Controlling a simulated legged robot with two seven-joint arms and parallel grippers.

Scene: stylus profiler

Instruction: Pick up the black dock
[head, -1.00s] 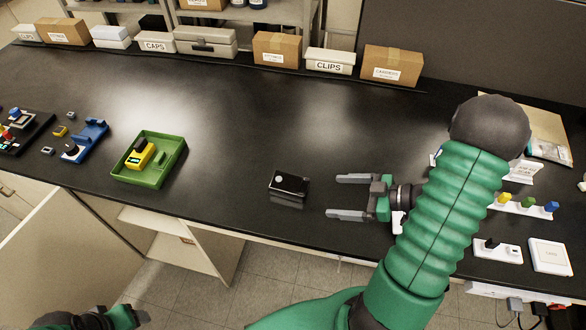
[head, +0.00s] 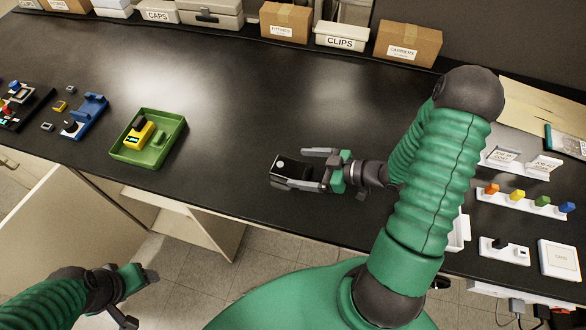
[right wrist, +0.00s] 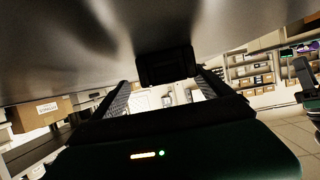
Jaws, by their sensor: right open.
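The black dock (head: 291,168) is a small dark block with a light round spot on top, lying on the black bench near its front edge. My right gripper (head: 303,169) is open at the dock, its fingers reaching in from the right; one finger is beyond it and one on the near side. In the right wrist view the dock (right wrist: 167,66) shows dark between the two finger tips, at the far end of the open jaws. Contact with the fingers cannot be told. My left gripper (head: 141,297) is low at the left, off the bench, with its fingers apart.
A green tray (head: 172,155) with a yellow device stands to the left. A blue fixture (head: 90,112) is farther left. Boxes such as the CLIPS bin (head: 341,36) line the back. A white rack with coloured knobs (head: 526,200) is at the right. The bench middle is clear.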

